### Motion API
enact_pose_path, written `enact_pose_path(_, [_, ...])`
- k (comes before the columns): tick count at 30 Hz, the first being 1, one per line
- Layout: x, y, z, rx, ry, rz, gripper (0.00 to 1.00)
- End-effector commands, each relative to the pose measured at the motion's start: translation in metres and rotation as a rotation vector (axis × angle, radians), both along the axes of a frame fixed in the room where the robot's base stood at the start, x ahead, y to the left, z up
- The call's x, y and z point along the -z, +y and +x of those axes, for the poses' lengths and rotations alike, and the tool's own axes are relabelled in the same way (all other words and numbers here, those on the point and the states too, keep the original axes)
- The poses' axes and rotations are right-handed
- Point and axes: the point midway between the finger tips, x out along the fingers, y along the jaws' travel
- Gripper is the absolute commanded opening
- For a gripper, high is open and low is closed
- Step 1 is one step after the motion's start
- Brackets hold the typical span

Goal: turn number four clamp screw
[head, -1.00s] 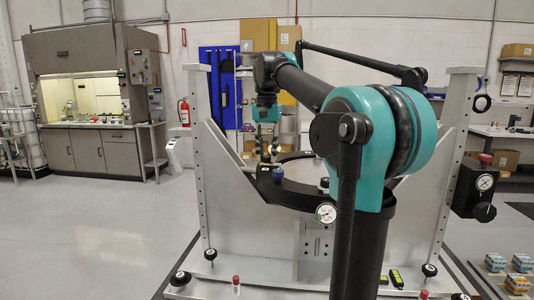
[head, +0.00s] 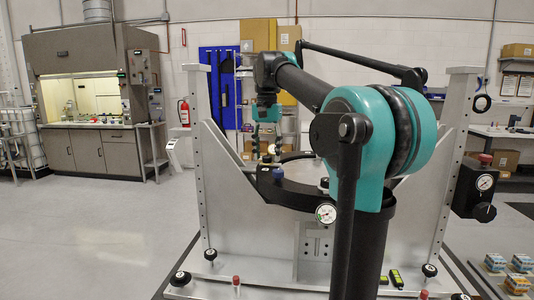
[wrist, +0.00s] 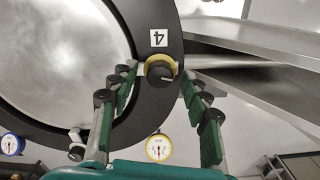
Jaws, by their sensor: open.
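In the wrist view, the number four clamp screw (wrist: 160,72) is a round black knob with a yellow collar on the black ring (wrist: 146,110). A white label reading 4 (wrist: 158,38) is beside it. My gripper (wrist: 158,78) is open, with one green-padded finger on each side of the knob in the picture; whether either touches it I cannot tell. In the head view my gripper (head: 267,146) points down over the left part of the ring (head: 300,198). The number four screw is not clear there.
A blue-topped knob (head: 278,174) and a dial gauge (head: 326,214) are on the ring's near side. Grey upright plates (head: 212,170) flank the ring. A yellow-rimmed gauge (wrist: 158,147) and a blue-rimmed gauge (wrist: 11,145) show in the wrist view.

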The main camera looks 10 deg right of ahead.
Motion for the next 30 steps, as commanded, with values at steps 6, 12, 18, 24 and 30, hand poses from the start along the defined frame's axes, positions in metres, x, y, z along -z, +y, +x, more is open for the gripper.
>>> enact_pose_path(6, [-0.023,0.000,0.000,0.000,0.000,0.000,0.48])
enact_pose_path(12, [-0.062,0.000,0.000,0.000,0.000,0.000,0.48])
enact_pose_path(18, [-0.096,0.000,0.001,0.000,0.000,0.000,0.48])
enact_pose_path(24, [-0.114,0.000,0.001,0.000,0.000,0.000,0.48])
enact_pose_path(30, [-0.119,0.000,0.000,0.000,0.000,0.000,0.48])
